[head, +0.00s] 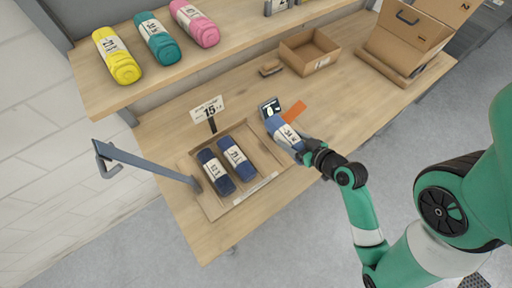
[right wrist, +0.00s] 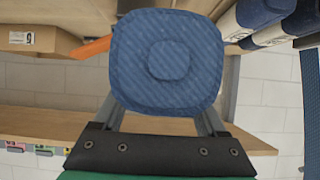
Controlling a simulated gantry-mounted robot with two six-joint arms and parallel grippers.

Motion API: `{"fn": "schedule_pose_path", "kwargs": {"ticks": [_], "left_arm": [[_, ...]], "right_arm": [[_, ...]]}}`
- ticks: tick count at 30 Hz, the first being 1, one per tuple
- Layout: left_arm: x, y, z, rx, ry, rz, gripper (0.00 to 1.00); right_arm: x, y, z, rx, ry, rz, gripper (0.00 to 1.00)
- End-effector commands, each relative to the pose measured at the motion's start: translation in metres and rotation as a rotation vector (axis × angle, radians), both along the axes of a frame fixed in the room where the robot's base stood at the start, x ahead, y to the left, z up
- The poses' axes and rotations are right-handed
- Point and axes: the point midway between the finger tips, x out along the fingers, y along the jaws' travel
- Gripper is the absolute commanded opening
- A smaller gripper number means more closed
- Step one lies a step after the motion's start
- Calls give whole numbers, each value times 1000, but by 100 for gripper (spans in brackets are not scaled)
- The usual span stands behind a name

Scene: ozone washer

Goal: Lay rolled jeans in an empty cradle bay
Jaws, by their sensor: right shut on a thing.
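A rolled pair of blue jeans (head: 284,134) with a white label is held by my right gripper (head: 311,153), beside the right end of the wooden cradle (head: 256,188). The right wrist view shows the denim end of this roll (right wrist: 166,62) between the two fingers. Two other dark blue rolls, a left one (head: 215,172) and a right one (head: 236,158), lie side by side in the cradle. To their right is an empty bay (head: 264,151). How high the held roll is above the table is hard to tell. My left gripper is out of view.
A "15" sign (head: 208,109) stands behind the cradle, and a grey bar (head: 145,163) rises at its left. A small dark display (head: 270,107) and an orange piece (head: 294,112) are behind the held roll. An open cardboard box (head: 309,52) stands farther back. A shelf (head: 130,84) carries coloured rolls.

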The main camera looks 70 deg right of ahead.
Motion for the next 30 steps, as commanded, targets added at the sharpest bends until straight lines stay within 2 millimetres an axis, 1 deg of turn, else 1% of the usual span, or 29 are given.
{"fn": "schedule_pose_path", "kwargs": {"ticks": [1, 5, 7, 8, 9, 12, 16, 20, 22, 23, 24, 27, 30], "left_arm": [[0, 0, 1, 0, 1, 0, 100], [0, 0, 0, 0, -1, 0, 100], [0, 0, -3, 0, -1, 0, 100], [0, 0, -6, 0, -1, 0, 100], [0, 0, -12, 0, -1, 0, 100], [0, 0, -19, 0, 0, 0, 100], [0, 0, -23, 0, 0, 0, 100], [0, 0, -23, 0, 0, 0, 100], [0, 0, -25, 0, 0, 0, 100], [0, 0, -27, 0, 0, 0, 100], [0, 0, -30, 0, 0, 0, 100], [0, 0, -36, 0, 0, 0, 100], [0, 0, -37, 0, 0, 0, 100]], "right_arm": [[13, 2, -4, 0, 2, 13, 0], [45, 4, -18, -4, -1, 15, 0], [66, 5, -28, -5, -2, 14, 0], [73, 5, -34, -5, -2, 14, 0], [79, 5, -47, -1, 0, 9, 0], [95, 5, -67, -2, 0, 6, 0], [107, 5, -81, -1, 0, 3, 0], [109, 4, -82, 0, -1, 0, 0], [112, 5, -86, 0, -1, 1, 0], [115, 5, -90, -1, -2, 2, 0], [115, 5, -98, 0, 1, 1, 0], [114, 5, -115, 1, 1, 1, 0], [114, 5, -119, 0, 0, 1, 0]]}}
